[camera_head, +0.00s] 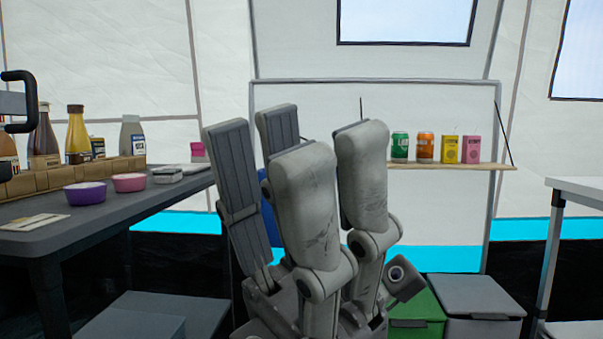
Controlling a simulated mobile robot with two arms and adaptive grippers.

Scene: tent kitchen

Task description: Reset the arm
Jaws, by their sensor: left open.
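My left gripper (285,135) stands large and close in the middle of the head view, its grey fingers pointing up. It is open, with dark ribbed pads to the left and worn light-grey finger parts to the right. I see nothing held in it. It appears in front of the back wall, between the dark table (110,214) on the left and the wall shelf (455,166) on the right. My right gripper is not in view.
The table holds bottles (77,135) in a cardboard tray (122,170), a purple bowl (85,193) and a pink bowl (129,183). Cans (400,146) and small cartons stand on the shelf. A green crate (418,306) and a grey crate (478,300) are below. A white table (582,188) is at right.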

